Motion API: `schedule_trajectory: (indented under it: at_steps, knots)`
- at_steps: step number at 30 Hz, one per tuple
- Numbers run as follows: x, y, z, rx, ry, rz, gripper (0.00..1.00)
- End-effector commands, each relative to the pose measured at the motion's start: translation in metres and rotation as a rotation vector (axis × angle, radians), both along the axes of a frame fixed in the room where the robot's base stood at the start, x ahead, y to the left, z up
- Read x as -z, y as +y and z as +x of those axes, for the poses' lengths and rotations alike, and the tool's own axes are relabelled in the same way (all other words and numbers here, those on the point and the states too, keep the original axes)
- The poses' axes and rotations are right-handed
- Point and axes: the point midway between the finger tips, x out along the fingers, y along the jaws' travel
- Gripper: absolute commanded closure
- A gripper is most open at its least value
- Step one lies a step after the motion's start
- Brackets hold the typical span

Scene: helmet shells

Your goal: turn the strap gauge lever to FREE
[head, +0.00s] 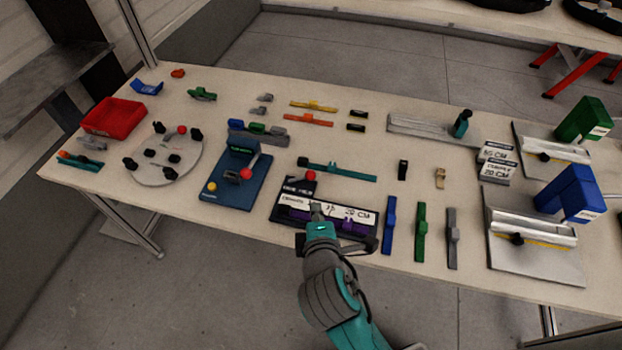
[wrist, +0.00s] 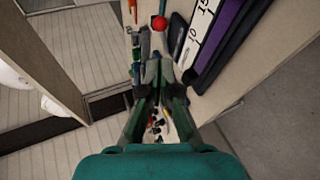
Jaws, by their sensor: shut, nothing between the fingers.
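The strap gauge (head: 287,212) looks like the dark board at the table's front edge, with a white scale strip (head: 338,211) and a purple strap (head: 352,226). A red knob (head: 311,176), apparently its lever's, stands at the board's far left. The lettering beside it is too small to read, so the lever's setting cannot be told. My gripper (head: 317,209) is shut and empty over the board, on the near side of the knob. The wrist view shows the fingers (wrist: 158,68) together, a red knob (wrist: 159,23) beyond them and the purple strap (wrist: 214,38) to the right.
A blue fixture (head: 222,192) with another red knob (head: 245,174) stands left of the gauge. A teal strap (head: 345,173) lies just behind it. Blue (head: 389,224), green (head: 421,232) and grey (head: 452,238) straps lie to the right. A round plate (head: 186,170) and red bin (head: 113,117) are farther left.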

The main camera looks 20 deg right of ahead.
Motion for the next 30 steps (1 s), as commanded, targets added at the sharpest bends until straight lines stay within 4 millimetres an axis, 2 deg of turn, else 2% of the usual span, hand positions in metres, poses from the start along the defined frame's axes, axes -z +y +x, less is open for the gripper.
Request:
schedule_trajectory:
  at_steps: [7, 11, 30]
  knots:
    - [0.001, -0.001, 0.001, 0.000, 0.000, 0.001, 1.00]
    - [0.006, -0.003, 0.010, 0.001, 0.001, 0.001, 1.00]
    - [0.054, -0.033, 0.104, 0.002, 0.000, 0.001, 1.00]
